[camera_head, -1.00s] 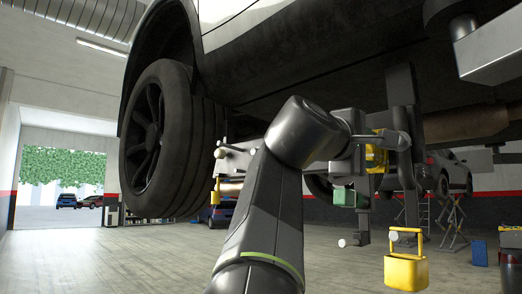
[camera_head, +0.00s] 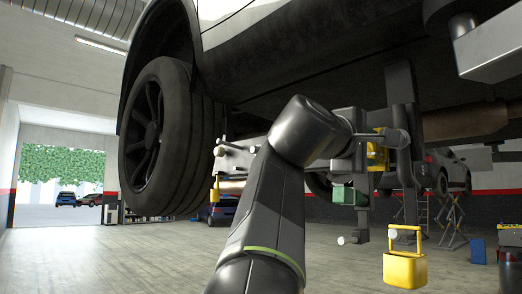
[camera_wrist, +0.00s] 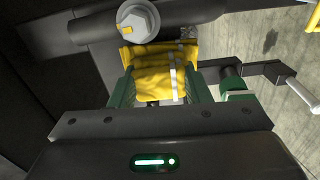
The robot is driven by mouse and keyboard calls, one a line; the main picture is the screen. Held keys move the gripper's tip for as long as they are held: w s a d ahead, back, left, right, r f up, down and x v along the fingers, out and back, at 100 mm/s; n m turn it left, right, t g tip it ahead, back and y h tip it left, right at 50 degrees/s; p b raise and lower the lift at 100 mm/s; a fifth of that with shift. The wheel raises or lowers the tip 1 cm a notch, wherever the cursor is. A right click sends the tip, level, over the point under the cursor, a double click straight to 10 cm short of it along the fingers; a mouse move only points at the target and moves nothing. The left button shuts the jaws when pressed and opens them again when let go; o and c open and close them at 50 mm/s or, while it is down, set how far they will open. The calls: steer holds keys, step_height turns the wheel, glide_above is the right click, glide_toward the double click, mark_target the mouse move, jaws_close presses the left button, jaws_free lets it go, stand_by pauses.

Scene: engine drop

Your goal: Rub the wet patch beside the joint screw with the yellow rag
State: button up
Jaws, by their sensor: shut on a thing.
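The yellow rag (camera_wrist: 165,72), crossed by a pale grey band, is bunched between the green fingers of my gripper (camera_wrist: 160,88) in the wrist view. The gripper is shut on it. The joint screw (camera_wrist: 138,20), a grey hex head with a small yellow mark, lies just beyond the rag at the top of the wrist view. The rag's far edge is at or very near the screw; I cannot tell whether they touch. I cannot make out the wet patch. In the head view a bit of yellow (camera_head: 377,154) shows by my wrist, which hides most of the gripper.
A car's wheel (camera_head: 160,138) and dark underside are close above my arm. A bent bar (camera_wrist: 270,72) lies right of the gripper. The floor at left is open.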

steer(key=shift+w+d, duration=0.35)
steer(key=shift+d, duration=0.1)
steer(key=shift+r, duration=2)
steer(key=shift+f+b, duration=1.6)
steer(key=shift+f, duration=0.5)
steer(key=shift+a, duration=0.1)
steer(key=shift+b+v, duration=0.3)
steer(key=shift+v, duration=2.5)
steer(key=shift+r, duration=0.1)
